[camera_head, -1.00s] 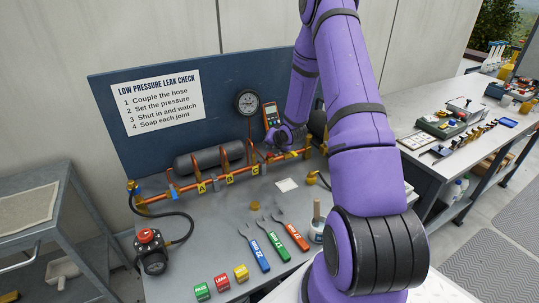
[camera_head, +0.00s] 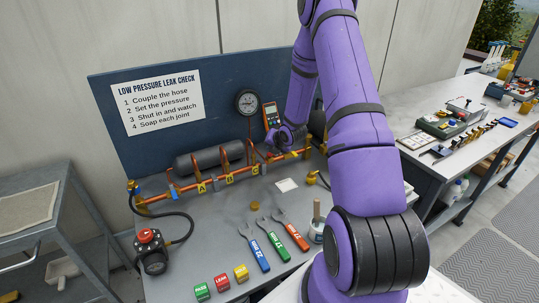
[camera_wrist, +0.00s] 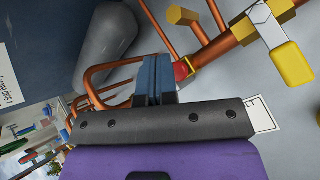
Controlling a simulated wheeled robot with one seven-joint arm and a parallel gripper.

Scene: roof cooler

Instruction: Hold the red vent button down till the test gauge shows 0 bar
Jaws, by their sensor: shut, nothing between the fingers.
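My gripper (camera_wrist: 158,68) is shut, its blue fingers close together at the copper pipe line. A small red part (camera_wrist: 182,69), which looks like the vent button, shows just right of the fingertips in the wrist view. I cannot tell whether the fingers touch or press it.
A grey cylinder (camera_head: 199,159) lies behind the copper pipe (camera_head: 190,186). A black regulator with a red top (camera_head: 147,237) stands at front left. Wrenches (camera_head: 258,252) and coloured blocks (camera_head: 222,281) lie on the bench.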

